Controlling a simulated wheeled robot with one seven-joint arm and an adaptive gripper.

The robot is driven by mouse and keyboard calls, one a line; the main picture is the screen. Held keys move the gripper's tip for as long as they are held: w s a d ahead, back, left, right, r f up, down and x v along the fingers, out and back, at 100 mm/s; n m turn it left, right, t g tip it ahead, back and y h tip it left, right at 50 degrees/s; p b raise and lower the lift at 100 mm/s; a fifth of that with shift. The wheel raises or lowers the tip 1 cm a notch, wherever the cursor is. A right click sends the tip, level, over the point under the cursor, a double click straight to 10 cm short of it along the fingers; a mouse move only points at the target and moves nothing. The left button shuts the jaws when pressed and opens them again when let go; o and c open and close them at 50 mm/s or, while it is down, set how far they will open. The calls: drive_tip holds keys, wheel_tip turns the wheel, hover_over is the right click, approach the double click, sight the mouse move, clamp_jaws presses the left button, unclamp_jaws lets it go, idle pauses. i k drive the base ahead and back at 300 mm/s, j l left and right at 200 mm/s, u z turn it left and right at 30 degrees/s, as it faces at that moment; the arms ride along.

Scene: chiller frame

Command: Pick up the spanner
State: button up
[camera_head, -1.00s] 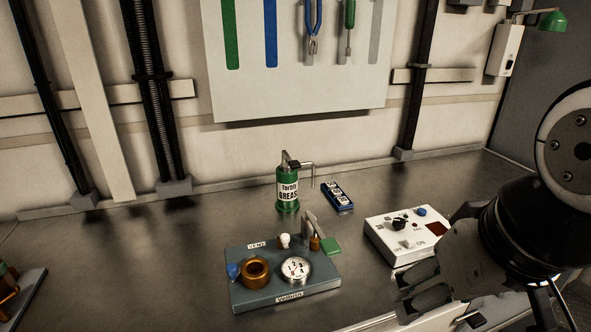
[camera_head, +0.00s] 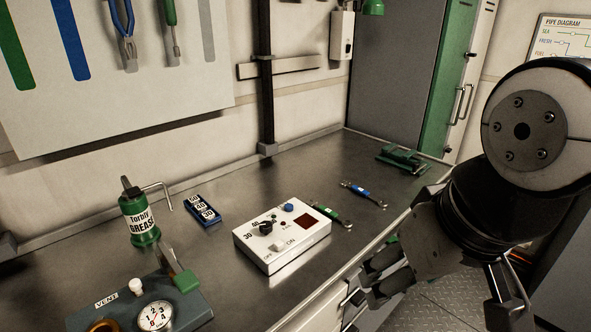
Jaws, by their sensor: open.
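Two spanners lie flat on the dark metal bench top beyond the white control box. One spanner with a green band (camera_head: 328,213) lies close to the box's right end. The other spanner with a blue band (camera_head: 363,194) lies farther back and to the right. My gripper (camera_head: 377,279) is open and empty at the lower right, nearer the camera than the spanners, by the bench's front edge. It touches neither spanner. Part of the gripper is hidden behind my own arm.
The white control box (camera_head: 283,240), a blue number block (camera_head: 202,210), a green grease can (camera_head: 140,222) and a gauge block (camera_head: 190,314) stand on the bench (camera_head: 300,170). A green vise-like tool (camera_head: 402,158) sits at the far right end. A grey-green cabinet (camera_head: 440,90) stands behind.

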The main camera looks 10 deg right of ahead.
sight(331, 214)
drive_tip(key=z, duration=0.15)
drive_tip(key=i+l+u, duration=0.3)
drive_tip(key=l, duration=0.3)
drive_tip(key=i+l+u, duration=0.35)
drive_tip(key=l, duration=0.3)
drive_tip(key=i+l+u, duration=0.15)
drive_tip(key=l, duration=0.2)
drive_tip(key=k, duration=0.05)
